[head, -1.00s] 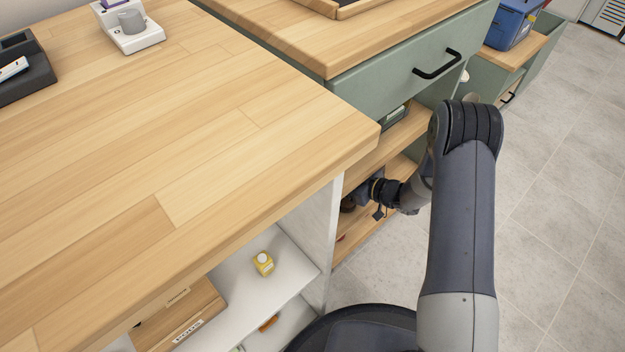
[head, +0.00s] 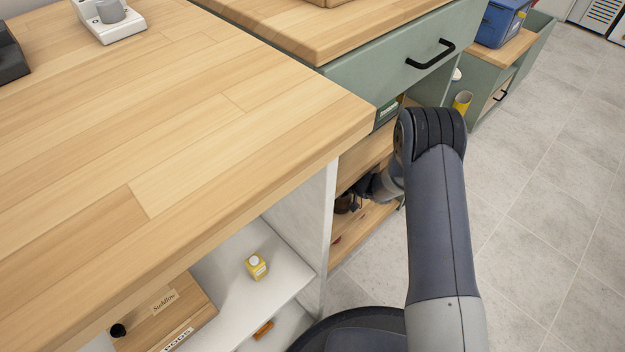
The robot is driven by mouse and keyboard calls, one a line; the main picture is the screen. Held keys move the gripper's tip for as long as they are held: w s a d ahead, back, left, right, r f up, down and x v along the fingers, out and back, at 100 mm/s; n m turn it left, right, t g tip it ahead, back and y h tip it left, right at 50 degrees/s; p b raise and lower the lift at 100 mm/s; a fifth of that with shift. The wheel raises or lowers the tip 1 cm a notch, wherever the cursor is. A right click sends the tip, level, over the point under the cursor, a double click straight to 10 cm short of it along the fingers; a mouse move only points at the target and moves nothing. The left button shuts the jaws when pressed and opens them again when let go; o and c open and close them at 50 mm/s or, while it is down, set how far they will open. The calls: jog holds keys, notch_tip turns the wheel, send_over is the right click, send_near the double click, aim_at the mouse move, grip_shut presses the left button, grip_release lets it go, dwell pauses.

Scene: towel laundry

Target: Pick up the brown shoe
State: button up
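A dark brown object (head: 343,203), which looks like part of the brown shoe, shows in the open shelf under the green drawer unit. Most of it is hidden by the countertop, the white side panel and my arm. My gripper (head: 359,194) reaches into that shelf, right beside the brown object. The fingers are small, dark and partly covered, so I cannot tell whether they touch it or how they stand.
The wooden countertop (head: 200,120) and white side panel (head: 300,215) bound the left of the shelf. The green drawer (head: 395,70) with a black handle is above. Grey floor at right is clear.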

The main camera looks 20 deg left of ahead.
grip_shut()
dwell(0.4)
jog(key=shift+r, duration=0.1)
